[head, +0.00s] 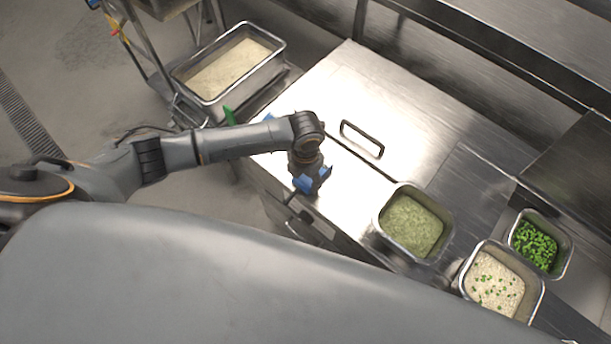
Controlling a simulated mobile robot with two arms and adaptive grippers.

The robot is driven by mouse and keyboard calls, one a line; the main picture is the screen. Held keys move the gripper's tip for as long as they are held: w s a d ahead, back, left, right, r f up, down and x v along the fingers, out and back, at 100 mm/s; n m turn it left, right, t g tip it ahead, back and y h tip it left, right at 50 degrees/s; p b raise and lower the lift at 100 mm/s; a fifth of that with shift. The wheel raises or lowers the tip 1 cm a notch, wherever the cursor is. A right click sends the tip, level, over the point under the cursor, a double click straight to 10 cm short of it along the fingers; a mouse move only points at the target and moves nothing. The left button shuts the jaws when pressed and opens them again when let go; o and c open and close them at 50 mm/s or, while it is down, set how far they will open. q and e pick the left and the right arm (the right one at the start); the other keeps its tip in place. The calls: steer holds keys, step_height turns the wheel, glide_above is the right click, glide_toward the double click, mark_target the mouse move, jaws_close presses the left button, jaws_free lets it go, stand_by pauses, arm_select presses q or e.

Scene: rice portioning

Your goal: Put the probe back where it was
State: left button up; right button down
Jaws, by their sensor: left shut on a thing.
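My left gripper (309,183) is over the front edge of the steel counter, at the end of the arm that comes in from the left. It points down, and blue parts show around its fingers. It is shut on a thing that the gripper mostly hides. A small dark piece (291,197) shows just left of the fingers; it may be part of the probe, but I cannot tell for certain. My right gripper is not in view.
The steel counter (370,95) has a raised handle (362,139) and clear space behind the gripper. At right stand pans of greenish food (413,225), rice with green bits (495,282) and chopped greens (535,245). A larger pan (232,65) stands at back left.

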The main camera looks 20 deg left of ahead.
mark_target(305, 179)
arm_select(q)
steer(key=o, duration=1)
steer(key=shift+c, duration=0.2)
steer(key=shift+o, duration=1)
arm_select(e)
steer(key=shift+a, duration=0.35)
arm_select(q)
step_height(305, 179, up, 12)
steer(key=b, duration=0.2)
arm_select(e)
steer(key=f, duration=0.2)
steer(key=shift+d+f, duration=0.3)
